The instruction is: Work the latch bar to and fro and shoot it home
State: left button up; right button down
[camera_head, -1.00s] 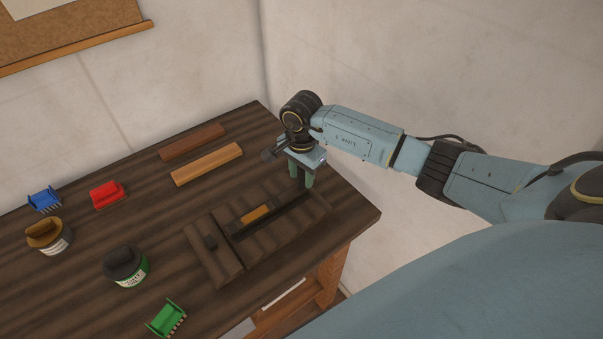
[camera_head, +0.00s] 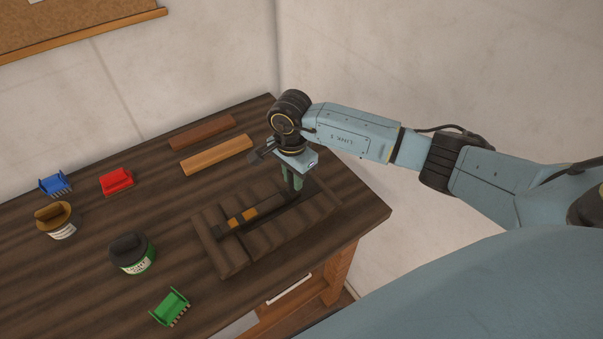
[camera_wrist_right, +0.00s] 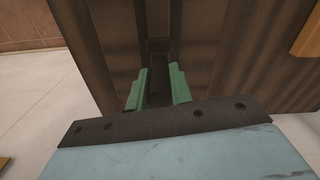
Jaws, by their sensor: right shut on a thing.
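The latch bar (camera_head: 265,209) is a dark bar with orange bands, lying along a dark slatted wooden panel (camera_head: 285,232). One orange band shows on each side of a small dark bracket. The bar's left end lies near the dark keeper (camera_head: 217,232) on the narrow plank at the panel's left; I cannot tell whether it is inside. My right gripper (camera_head: 293,181) points down at the bar's right part. Its green fingers (camera_wrist_right: 158,92) are shut on the bar's handle, which they mostly hide. My left gripper is not in view.
Two wooden strips, one brown (camera_head: 202,132) and one orange (camera_head: 217,155), lie behind the panel. The table's right edge and wall are close.

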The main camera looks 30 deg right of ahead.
jog(key=shift+a, duration=0.25)
jog(key=c, duration=1.3)
grip_release()
jog(key=shift+a, duration=0.1)
jog(key=shift+o, duration=0.2)
jog(key=shift+r, duration=0.1)
jog(key=shift+r, duration=0.35)
notch_tip(320, 180, up, 12)
jog(key=shift+r+b, duration=0.25)
jog(key=shift+b, duration=0.65)
